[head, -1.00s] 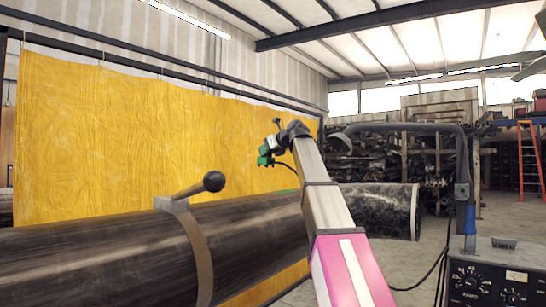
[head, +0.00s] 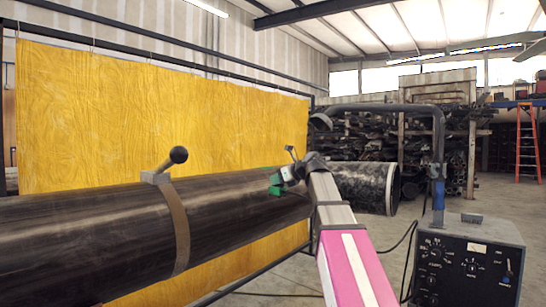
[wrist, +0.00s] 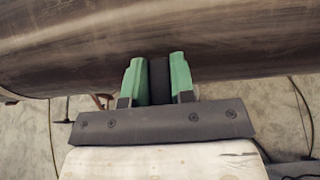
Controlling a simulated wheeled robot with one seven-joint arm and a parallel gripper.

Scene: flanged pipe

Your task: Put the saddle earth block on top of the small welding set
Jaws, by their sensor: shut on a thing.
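My gripper (head: 279,184) has green fingers and appears in front of the big dark pipe (head: 90,230) in the head view. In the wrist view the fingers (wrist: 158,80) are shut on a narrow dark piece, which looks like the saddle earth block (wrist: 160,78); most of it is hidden. In the head view a small grey part with a lever (head: 291,153) shows just above the gripper. The small welding set (head: 470,262), a grey box with a black knobbed front panel, stands at the lower right, apart from my gripper. Its flat top is partly visible.
A strap clamp with a ball-ended lever (head: 174,163) sits around the pipe. A bent dark tube (head: 437,150) rises beside the welding set. Cables hang and lie left of it. A yellow curtain (head: 150,110) hangs behind the pipe. Racks stand at the back.

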